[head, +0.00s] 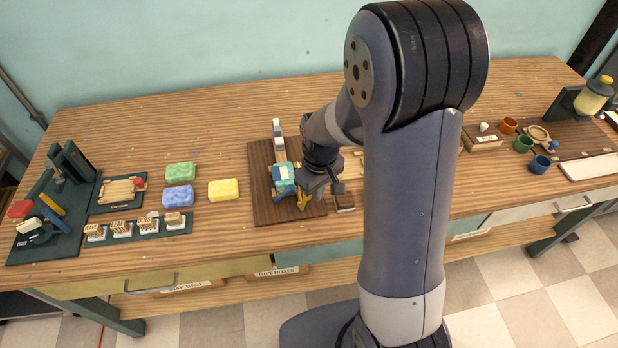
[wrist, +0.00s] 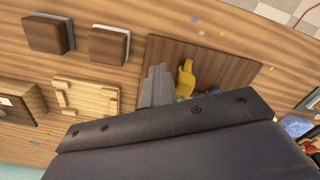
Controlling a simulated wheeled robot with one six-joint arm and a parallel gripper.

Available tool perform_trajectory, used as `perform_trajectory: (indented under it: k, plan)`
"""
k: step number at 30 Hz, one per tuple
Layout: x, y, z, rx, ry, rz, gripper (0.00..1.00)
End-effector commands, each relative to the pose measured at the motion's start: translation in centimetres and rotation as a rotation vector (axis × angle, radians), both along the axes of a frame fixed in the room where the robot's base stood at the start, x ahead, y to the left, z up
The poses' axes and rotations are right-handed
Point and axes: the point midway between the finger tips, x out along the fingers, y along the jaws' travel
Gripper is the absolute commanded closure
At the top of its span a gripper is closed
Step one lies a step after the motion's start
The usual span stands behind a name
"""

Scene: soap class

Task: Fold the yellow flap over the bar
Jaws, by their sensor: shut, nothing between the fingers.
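The bar (head: 283,178) lies on a dark brown board (head: 262,208); it looks teal with a pale patch on top. The yellow flap (head: 305,200) shows at the bar's near right side, partly behind my gripper (head: 318,188). In the wrist view the yellow flap (wrist: 186,77) stands out beside my grey fingers (wrist: 157,75), on the board (wrist: 215,62). My fingers are together and empty. I cannot tell whether they touch the flap. In the wrist view my gripper's body hides most of the bar.
Green (head: 180,172), blue (head: 177,197) and yellow (head: 223,190) soaps lie left of the board. A pale upright piece (head: 277,133) stands at the board's far end. A pale wooden frame (wrist: 85,97) and brown blocks (wrist: 108,45) lie beside the board. Cups (head: 541,164) stand far right.

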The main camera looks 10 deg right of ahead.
Motion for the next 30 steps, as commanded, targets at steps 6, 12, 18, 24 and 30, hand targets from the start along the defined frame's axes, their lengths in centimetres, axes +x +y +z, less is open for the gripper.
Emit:
perform_trajectory:
  k: [6,12,18,24,30]
  plan:
    - [-0.6,0.2,-0.9,0.001,0.02,0.001,1.0]
    - [-0.6,0.6,-0.9,0.001,0.02,0.001,1.0]
    - [-0.6,1.4,-0.8,0.001,0.02,0.003,1.0]
    - [-0.6,1.8,-0.8,0.0,0.02,0.0,1.0]
    - [-0.6,1.7,-0.8,-0.001,0.02,0.0,1.0]
